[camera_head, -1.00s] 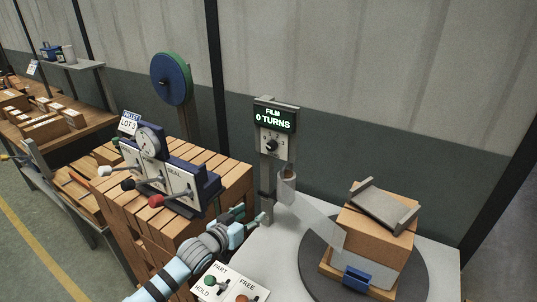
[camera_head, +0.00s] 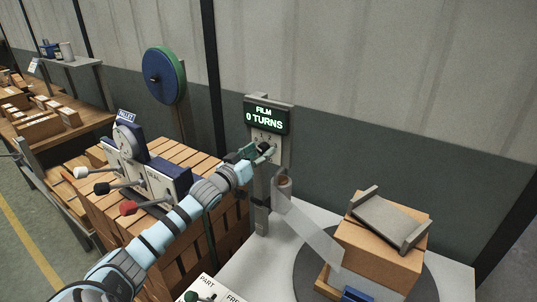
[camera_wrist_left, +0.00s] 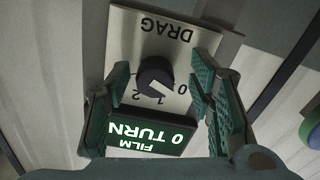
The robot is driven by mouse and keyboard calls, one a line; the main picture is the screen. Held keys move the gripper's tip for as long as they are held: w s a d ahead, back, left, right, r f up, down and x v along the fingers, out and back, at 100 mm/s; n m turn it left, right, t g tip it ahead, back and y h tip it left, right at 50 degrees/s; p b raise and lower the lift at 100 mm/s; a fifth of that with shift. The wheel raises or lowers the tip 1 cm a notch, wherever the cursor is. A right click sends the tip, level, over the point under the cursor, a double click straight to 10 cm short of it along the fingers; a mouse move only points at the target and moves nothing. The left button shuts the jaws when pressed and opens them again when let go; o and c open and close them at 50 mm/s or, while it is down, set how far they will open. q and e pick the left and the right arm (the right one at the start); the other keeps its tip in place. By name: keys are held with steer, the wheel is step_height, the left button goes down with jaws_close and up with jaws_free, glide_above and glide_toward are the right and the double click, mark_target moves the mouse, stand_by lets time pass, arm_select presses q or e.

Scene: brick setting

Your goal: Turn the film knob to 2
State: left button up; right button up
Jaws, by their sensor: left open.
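The film knob (camera_wrist_left: 154,78) is a dark round dial with a pale pointer mark, on a light plate (camera_wrist_left: 178,58) that shows upside down in the left wrist view. The marks 0, 1 and 2 and the word DRAG are on the plate. I cannot tell exactly which mark the pointer meets. The green display (camera_head: 265,117) above the knob reads FILM 0 TURNS. My left gripper (camera_wrist_left: 160,73) is open, with one finger on each side of the knob and a gap to it. In the head view the left gripper (camera_head: 258,152) largely covers the knob.
A PART/FREE panel (camera_head: 212,290) is at the bottom.

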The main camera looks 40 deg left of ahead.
arm_select(q)
steer(key=shift+s+d+r, duration=0.2)
steer(key=shift+s+r, duration=0.15)
steer(key=shift+s, duration=0.1)
steer(key=shift+c, duration=0.6)
steer(key=c, duration=0.3)
steer(key=shift+w+f, duration=0.1)
steer(key=shift+w, duration=0.05)
steer(key=c, duration=0.7)
arm_select(e)
steer(key=shift+s+r, duration=0.1)
steer(key=shift+s, duration=0.45)
